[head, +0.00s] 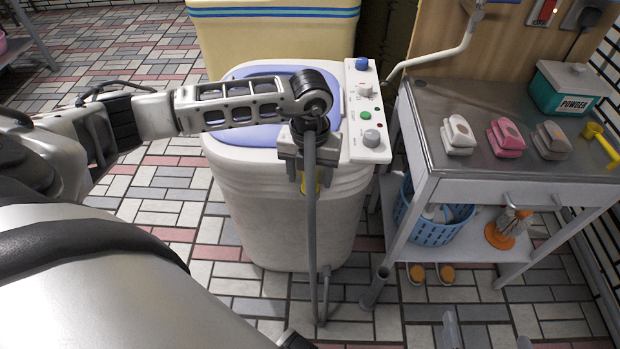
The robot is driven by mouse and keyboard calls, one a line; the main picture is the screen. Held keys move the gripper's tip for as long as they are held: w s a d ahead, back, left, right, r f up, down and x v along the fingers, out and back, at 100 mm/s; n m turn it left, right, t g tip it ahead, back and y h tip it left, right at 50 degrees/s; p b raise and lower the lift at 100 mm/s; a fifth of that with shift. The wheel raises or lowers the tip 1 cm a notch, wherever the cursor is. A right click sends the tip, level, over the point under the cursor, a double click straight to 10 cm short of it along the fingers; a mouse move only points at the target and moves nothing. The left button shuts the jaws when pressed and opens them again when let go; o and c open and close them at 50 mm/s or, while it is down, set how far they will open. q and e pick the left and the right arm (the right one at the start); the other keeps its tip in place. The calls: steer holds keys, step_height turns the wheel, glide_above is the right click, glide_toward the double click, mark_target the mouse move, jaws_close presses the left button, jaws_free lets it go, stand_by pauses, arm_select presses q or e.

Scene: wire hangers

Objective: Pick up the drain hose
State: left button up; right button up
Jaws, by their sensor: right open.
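The grey drain hose (311,230) runs down the front of the white washing machine (245,200), bends near the floor and turns back up to a fitting low on the machine. My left gripper (310,165) points down at the hose's upper end, in front of the machine's top edge. Its jaws sit around or right beside the hose; whether they are shut on it I cannot tell. A yellow piece shows just behind the hose there. My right gripper (487,335) is open at the bottom edge, below the trolley, with only its fingertips in view and nothing between them.
A metal trolley (440,130) stands right of the machine, carrying several clips, a powder box (568,88) and a yellow scoop (600,143). A blue basket (430,228) is on its lower shelf. A cream bin (275,40) stands behind. Tiled floor is free at left.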

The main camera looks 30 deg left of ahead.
arm_select(q)
steer(key=shift+f, duration=0.65)
steer(key=c, duration=1.1)
steer(key=shift+r, duration=0.15)
